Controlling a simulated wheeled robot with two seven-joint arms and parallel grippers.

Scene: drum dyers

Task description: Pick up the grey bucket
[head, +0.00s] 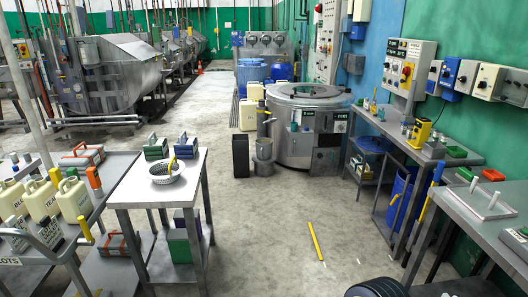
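A grey bucket (263,158) stands upright on the floor in the middle distance, just left of the round steel drum machine (308,122). It is small in the view, and I cannot make out its handle or what is in it. A dark upright bin (240,156) stands close to its left. Neither my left gripper nor my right gripper shows in the head view.
A yellow bar (315,241) lies on the open concrete floor (270,215). Workbenches (425,148) line the right wall.

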